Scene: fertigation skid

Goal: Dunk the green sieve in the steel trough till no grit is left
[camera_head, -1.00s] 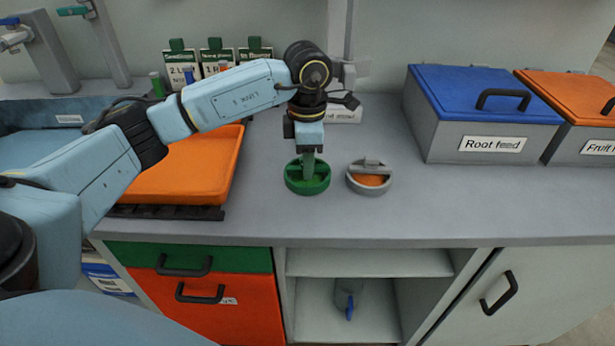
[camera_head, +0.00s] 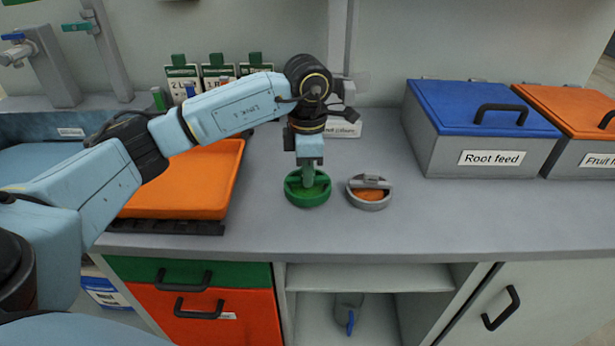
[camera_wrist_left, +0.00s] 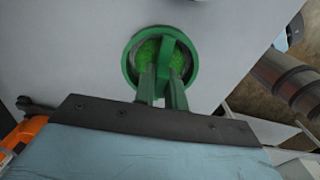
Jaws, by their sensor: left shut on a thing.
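The green sieve (camera_head: 307,195) is a round green ring with a bar handle across its top, on or just over the grey worktop. In the left wrist view the sieve (camera_wrist_left: 133,62) shows a bright green, rough-looking inside. My left gripper (camera_head: 308,176) points straight down over it, shut on the bar handle; its fingers (camera_wrist_left: 161,80) also show in the left wrist view. I cannot tell whether the sieve touches the worktop. The trough (camera_head: 75,132) is at the far left, partly hidden behind my left arm, with a blue inside. My right gripper is not in view.
A grey sieve (camera_head: 370,203) with orange inside sits close to the right of the green one. An orange tray (camera_head: 205,190) lies to the left under my arm. A blue-lidded Root feed bin (camera_head: 440,148) stands back right. The front right worktop is clear.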

